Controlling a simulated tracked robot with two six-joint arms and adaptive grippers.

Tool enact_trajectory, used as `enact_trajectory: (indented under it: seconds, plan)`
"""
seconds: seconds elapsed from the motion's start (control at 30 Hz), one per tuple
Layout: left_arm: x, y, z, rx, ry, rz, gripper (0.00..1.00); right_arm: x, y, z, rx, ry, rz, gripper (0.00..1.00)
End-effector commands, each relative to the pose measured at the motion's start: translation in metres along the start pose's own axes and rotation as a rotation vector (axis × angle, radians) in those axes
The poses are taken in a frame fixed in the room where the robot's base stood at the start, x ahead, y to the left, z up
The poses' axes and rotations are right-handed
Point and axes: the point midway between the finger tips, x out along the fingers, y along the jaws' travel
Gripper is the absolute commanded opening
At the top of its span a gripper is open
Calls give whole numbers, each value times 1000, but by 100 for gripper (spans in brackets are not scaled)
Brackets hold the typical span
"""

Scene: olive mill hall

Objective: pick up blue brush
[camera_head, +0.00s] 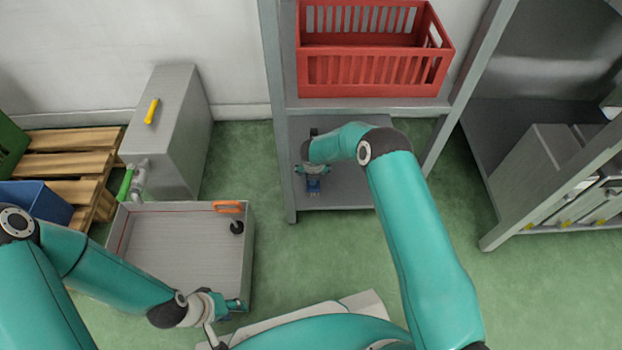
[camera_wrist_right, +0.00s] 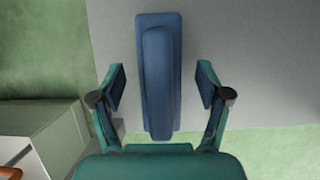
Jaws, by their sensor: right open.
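The blue brush (camera_wrist_right: 157,75) lies on the grey lower shelf (camera_wrist_right: 255,70), with its long side running away from my right gripper in the right wrist view. My right gripper (camera_wrist_right: 161,86) is open, with one finger on each side of the brush and a gap on both sides. In the head view the right gripper (camera_head: 313,178) is over the front part of the lower shelf (camera_head: 350,190), and a small blue bit of the brush (camera_head: 313,186) shows there. My left gripper (camera_head: 236,304) hangs near the grey basin's front right corner; its fingers are too small to judge.
A red crate (camera_head: 375,75) stands on the shelf level above. Upright posts (camera_head: 282,150) flank the lower shelf. The grey basin (camera_head: 175,240) with an orange handle (camera_head: 228,207) is to the left, near a grey cabinet (camera_head: 180,150) and wooden pallet (camera_head: 75,165). Green floor lies between.

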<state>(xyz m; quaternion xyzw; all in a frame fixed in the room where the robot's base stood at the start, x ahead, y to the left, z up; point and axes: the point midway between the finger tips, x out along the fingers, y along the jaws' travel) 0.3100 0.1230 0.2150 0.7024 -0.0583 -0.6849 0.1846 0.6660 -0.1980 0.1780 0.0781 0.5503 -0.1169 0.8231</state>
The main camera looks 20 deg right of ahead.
Motion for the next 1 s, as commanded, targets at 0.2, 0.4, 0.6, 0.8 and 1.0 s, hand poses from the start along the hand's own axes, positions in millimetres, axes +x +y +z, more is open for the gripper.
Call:
enact_trajectory:
  seconds: [0.2, 0.4, 0.6, 0.8, 1.0]
  plan:
    - [12, -4, 0, 0, 0, 0, 40, 23, 0, -1, 0, 1, 0, 76]
    - [11, -4, 0, 0, 0, 0, 40, 22, 0, 0, 0, 1, 0, 76]
    - [11, -4, 0, 0, 0, 0, 40, 22, 0, 0, 0, 0, 0, 46]
    - [11, -4, 0, 0, 0, 0, 40, 22, 0, 0, 0, 0, 0, 13]
    - [11, -4, 0, 0, 0, 0, 40, 22, 0, 0, -1, 0, 0, 0]
